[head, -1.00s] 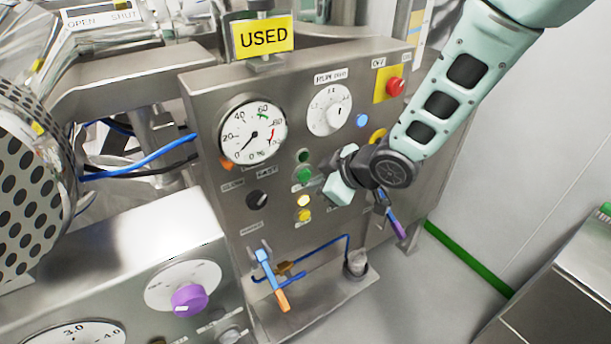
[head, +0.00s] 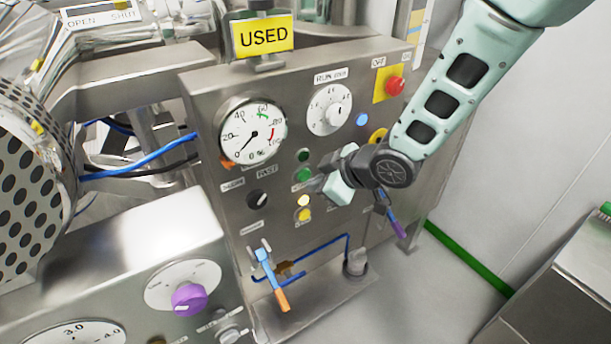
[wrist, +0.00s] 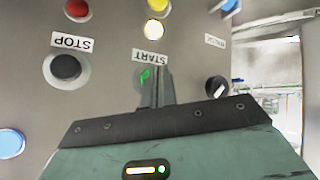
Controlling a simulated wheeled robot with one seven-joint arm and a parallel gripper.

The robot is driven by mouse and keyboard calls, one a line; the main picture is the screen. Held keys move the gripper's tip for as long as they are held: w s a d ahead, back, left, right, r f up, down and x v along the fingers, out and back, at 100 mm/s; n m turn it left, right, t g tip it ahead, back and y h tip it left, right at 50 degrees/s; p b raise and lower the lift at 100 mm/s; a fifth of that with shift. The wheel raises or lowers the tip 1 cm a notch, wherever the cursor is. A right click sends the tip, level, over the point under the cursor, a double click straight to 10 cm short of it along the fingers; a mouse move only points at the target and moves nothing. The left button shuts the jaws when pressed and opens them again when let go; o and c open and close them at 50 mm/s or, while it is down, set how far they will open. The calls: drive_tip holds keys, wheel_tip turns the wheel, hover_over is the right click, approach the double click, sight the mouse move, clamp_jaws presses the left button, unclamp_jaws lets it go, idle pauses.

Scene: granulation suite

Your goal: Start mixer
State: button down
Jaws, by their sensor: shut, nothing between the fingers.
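The mixer's steel control panel (head: 225,200) stands ahead of me. In the wrist view, which is upside down, the green button (wrist: 145,77) sits by the START label (wrist: 150,57). My gripper (head: 316,186) is shut and empty, its fingertips close to the button. In the wrist view the shut fingers (wrist: 156,80) partly cover the button. I cannot tell if they touch it.
A red knob (head: 396,86) on a yellow plate is at the panel's upper right. A black selector (head: 257,199) is left of the button. A blue-handled valve (head: 264,262) juts out below.

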drive_tip(key=shift+w, duration=0.1)
idle(0.7)
drive_tip(key=shift+w+a, duration=0.25)
drive_tip(key=shift+w, duration=0.05)
